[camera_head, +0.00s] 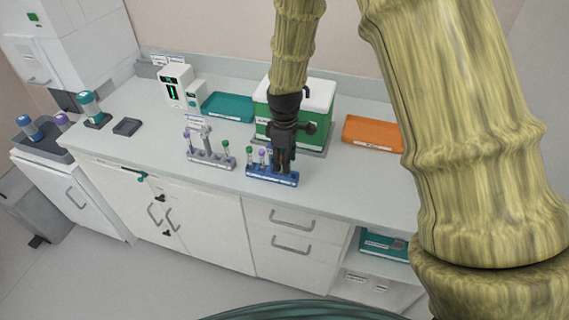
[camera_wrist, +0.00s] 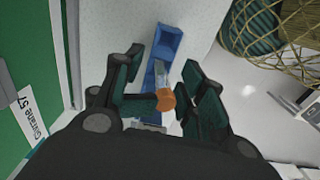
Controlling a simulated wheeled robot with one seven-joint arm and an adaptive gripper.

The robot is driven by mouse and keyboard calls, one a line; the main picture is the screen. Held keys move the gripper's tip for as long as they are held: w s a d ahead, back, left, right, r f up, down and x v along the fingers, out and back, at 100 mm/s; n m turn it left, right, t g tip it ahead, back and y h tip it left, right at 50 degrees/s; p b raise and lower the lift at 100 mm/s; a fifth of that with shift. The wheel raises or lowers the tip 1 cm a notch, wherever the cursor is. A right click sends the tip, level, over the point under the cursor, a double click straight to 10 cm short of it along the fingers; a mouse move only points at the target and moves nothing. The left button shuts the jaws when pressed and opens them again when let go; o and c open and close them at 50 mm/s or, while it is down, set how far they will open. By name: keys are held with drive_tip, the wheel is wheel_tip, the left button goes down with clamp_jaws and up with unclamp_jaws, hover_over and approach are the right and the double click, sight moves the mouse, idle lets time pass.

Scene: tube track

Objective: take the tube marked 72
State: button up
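A blue rack (camera_head: 262,173) stands near the front edge of the counter, holding a green-capped tube (camera_head: 250,150) and a purple-capped tube (camera_head: 262,154). My gripper (camera_head: 284,166) points down over the right part of this rack. In the wrist view, an orange-capped tube (camera_wrist: 166,100) lies between the two fingers of my gripper (camera_wrist: 163,78), with the blue rack (camera_wrist: 166,42) beyond it. The fingers look apart, with gaps beside the tube. I cannot read the number 72 on any tube. My gripper hides the rack's right part in the head view.
A grey rack (camera_head: 210,158) with several tubes stands to the left. A green box with a white lid (camera_head: 262,108) is close behind my gripper. An orange tray (camera_head: 372,133) lies right, a teal tray (camera_head: 229,106) behind left. The counter's front right is clear.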

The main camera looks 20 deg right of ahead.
drive_tip(key=shift+w+f, duration=0.15)
drive_tip(key=shift+f, duration=0.8)
drive_tip(key=shift+f+p, duration=0.25)
drive_tip(key=shift+p, duration=0.05)
drive_tip(key=shift+s, duration=0.25)
drive_tip(key=shift+f, duration=0.15)
drive_tip(key=shift+w, duration=0.1)
drive_tip(key=shift+c, duration=0.3)
drive_tip(key=shift+w, duration=0.1)
drive_tip(key=c, duration=0.4)
drive_tip(key=shift+c, duration=0.2)
